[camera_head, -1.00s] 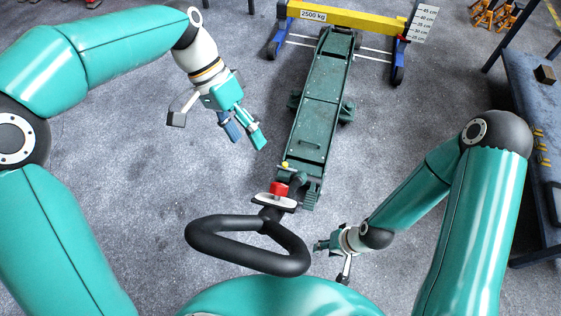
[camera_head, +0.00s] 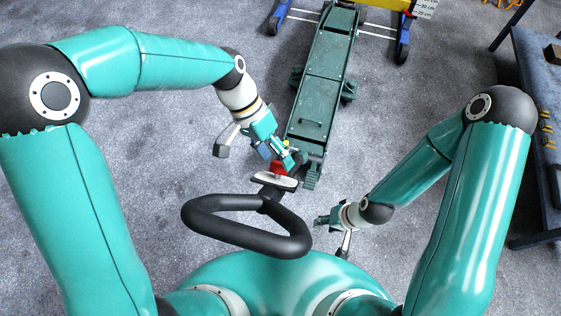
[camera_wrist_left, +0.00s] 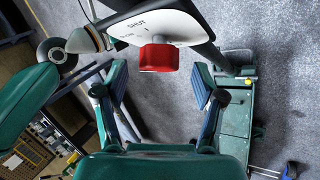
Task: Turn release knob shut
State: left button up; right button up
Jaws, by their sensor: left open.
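The red release knob (camera_head: 276,167) sits by a white plate (camera_head: 274,180) on the handle of the green trolley jack (camera_head: 325,90). In the left wrist view the red knob (camera_wrist_left: 158,56) is in the upper middle, beneath the plate marked SHUT (camera_wrist_left: 160,28). My left gripper (camera_head: 276,157) is open at the knob, partly covering it in the head view. In the wrist view its fingers (camera_wrist_left: 159,75) stand apart on either side of the knob, with gaps. My right gripper (camera_head: 322,220) is right of the handle, too small to tell its opening.
The black handle loop (camera_head: 245,236) lies close in front of the knob. A blue workbench (camera_head: 530,110) stands at the right. A yellow beam on blue supports (camera_head: 402,30) spans the jack's far end. The floor at left is clear.

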pick_arm(q)
jog(key=shift+x, duration=1.45)
jog(key=c, duration=1.1)
jog(key=shift+d, duration=0.1)
jog(key=shift+c, duration=0.2)
